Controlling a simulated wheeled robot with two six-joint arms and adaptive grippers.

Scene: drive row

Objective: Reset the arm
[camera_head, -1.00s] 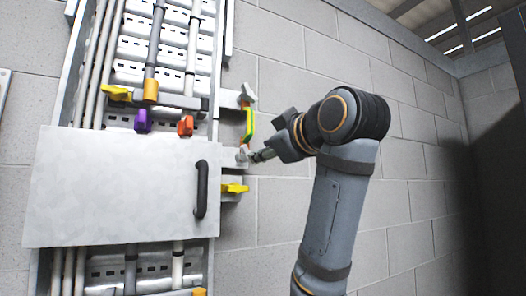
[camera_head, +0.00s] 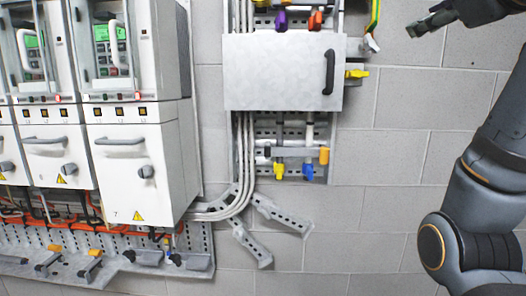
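My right arm comes in from the right edge, bent, with its gripper (camera_head: 428,27) at the top right. The gripper is small and dark in the picture, and its fingers point left. It is apart from the green-yellow strap (camera_head: 374,18) and the grey clip end (camera_head: 372,43) hanging just left of it. I cannot make out a gap between the fingers, and no held thing shows. My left arm and gripper are not in view.
A grey metal panel (camera_head: 280,72) with a black handle (camera_head: 329,72) covers part of the cable rack. White drive cabinets (camera_head: 140,165) stand at the left above a perforated rail (camera_head: 110,262). Yellow (camera_head: 279,171) and blue (camera_head: 308,171) connectors sit below the panel. Bare block wall (camera_head: 390,215) fills the lower right.

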